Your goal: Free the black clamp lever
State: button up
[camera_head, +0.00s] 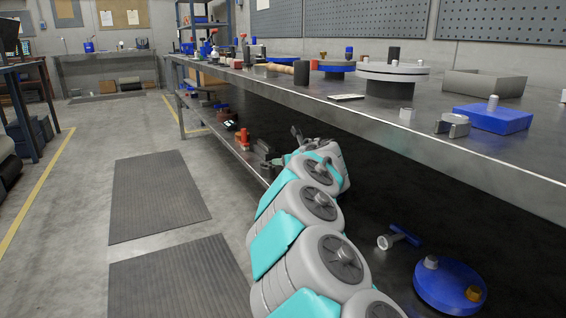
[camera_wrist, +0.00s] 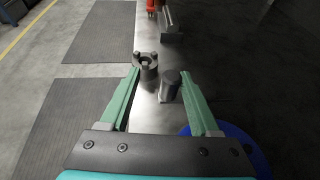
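My gripper (camera_wrist: 160,80) is open in the wrist view, its two green fingers spread wide over the metal lower shelf. A notched grey metal piece (camera_wrist: 146,68) stands near the left fingertip. A dark grey cylinder (camera_wrist: 170,88) stands between the fingers, closer to the right one. I see no contact between the fingers and either piece. I cannot clearly identify the black clamp lever in either view. In the head view my arm reaches under the bench and hides most of the gripper and the shelf around it.
The bench top (camera_head: 340,110) overhangs the shelf on the right. A blue disc (camera_wrist: 243,147) lies partly behind the right finger. A dark grey block (camera_wrist: 170,20) and a red item (camera_wrist: 151,6) stand farther along. Floor mats (camera_head: 155,195) lie on the open floor to the left.

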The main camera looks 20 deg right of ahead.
jog(key=shift+v, duration=1.7)
